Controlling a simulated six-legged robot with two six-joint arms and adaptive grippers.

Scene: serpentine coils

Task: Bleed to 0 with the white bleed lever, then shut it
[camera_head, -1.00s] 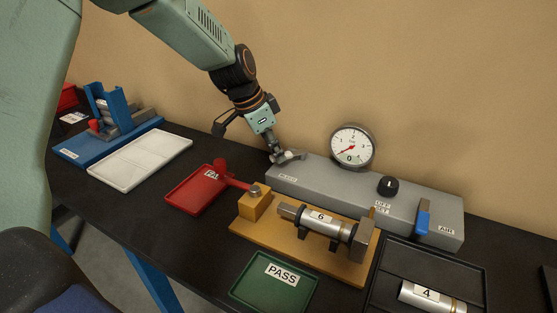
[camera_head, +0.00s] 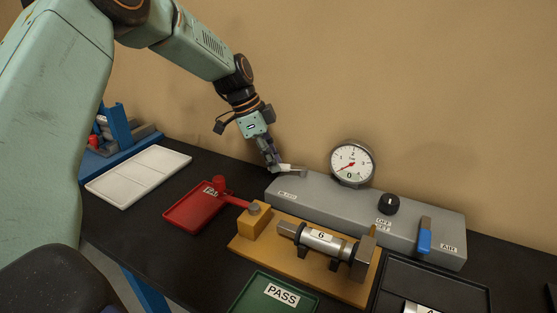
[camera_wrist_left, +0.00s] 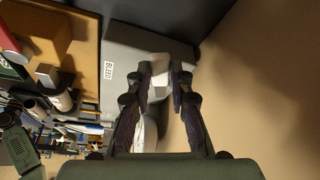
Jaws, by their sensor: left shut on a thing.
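The white bleed lever (camera_head: 291,168) is at the left end of the grey panel (camera_head: 330,200), by its BLEED label. My left gripper (camera_head: 277,168) is shut on the lever's end. In the left wrist view the white lever (camera_wrist_left: 160,88) shows between the two dark fingers (camera_wrist_left: 160,82), which partly cover it. The round gauge (camera_head: 352,162) stands behind the panel; its red needle points to the lower left, apparently short of straight down, where the 0 is. My right gripper is not in view.
The panel also carries a black knob (camera_head: 388,204) and a blue AIR lever (camera_head: 424,238). In front are an ochre fixture (camera_head: 250,248) holding cylinder 6 (camera_head: 322,241), a red tray (camera_head: 185,212) and a green PASS tray (camera_head: 250,290). A white tray (camera_head: 135,172) lies left.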

